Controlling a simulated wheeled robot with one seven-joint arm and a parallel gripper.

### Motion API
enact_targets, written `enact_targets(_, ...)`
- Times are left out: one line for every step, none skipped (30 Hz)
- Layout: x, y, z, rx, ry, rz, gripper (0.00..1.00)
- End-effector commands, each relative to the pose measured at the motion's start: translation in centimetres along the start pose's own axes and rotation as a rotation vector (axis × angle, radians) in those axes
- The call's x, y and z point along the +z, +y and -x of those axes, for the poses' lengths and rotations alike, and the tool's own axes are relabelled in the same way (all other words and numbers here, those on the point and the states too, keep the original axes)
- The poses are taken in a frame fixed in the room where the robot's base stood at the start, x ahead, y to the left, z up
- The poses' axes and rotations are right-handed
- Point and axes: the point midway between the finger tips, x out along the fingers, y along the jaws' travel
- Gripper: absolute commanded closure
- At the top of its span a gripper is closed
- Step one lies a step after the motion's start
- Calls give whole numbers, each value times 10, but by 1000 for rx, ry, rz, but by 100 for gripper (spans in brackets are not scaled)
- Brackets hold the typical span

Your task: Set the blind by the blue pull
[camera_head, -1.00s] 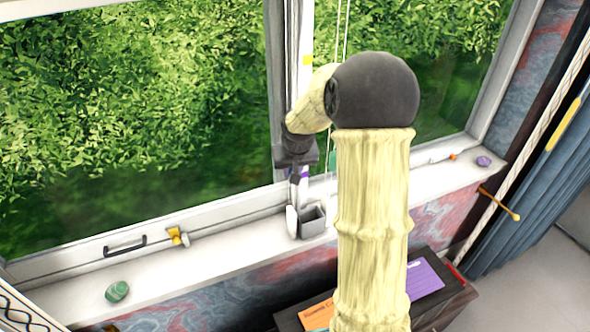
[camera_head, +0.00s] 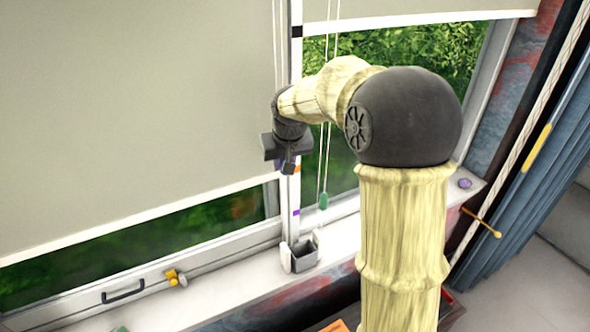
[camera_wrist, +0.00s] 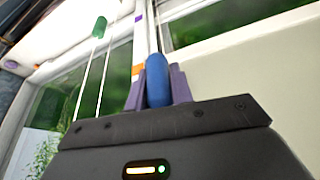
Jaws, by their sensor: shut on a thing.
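The blue pull (camera_wrist: 157,80) stands upright between the two purple fingers of my gripper (camera_wrist: 158,72) in the wrist view, and the fingers are shut on it. In the head view my gripper (camera_head: 287,163) is in front of the window post (camera_head: 296,190), beside an orange mark (camera_head: 297,169); the pull is hidden there. The large left blind (camera_head: 130,110) covers most of its window, leaving a strip of glass below its bottom bar. A green pull (camera_head: 323,201) hangs on cords to the right, and also shows in the wrist view (camera_wrist: 99,27).
A second blind (camera_head: 420,10) covers only the top of the right window. A black mark (camera_head: 296,31) and a purple mark (camera_head: 296,212) are on the post. A small grey box (camera_head: 303,255) and a yellow latch (camera_head: 172,276) are low by the sill. A blue curtain (camera_head: 550,150) hangs at right.

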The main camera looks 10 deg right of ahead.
Motion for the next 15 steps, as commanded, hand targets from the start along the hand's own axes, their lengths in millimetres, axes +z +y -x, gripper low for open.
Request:
enact_targets(-10,-1,21,0,8,3,100)
enact_targets(-13,-2,28,-1,8,3,100)
enact_targets(-17,-2,37,-1,7,4,100)
enact_targets(-20,-2,44,-1,8,4,100)
enact_targets(-22,-2,50,-1,7,4,100)
enact_targets(-25,-2,57,-2,7,4,100)
enact_targets(-27,-2,62,-2,7,4,100)
enact_targets(-29,-3,66,-2,8,4,100)
enact_targets(-30,-3,71,-2,7,4,100)
enact_targets(-32,-2,74,-2,6,4,100)
enact_targets(-33,-2,76,-2,6,5,100)
enact_targets(-34,-2,79,-2,6,5,100)
enact_targets(-34,-2,80,-2,6,5,100)
enact_targets(-35,-2,82,-2,5,5,100)
enact_targets(-35,-2,83,-1,5,5,100)
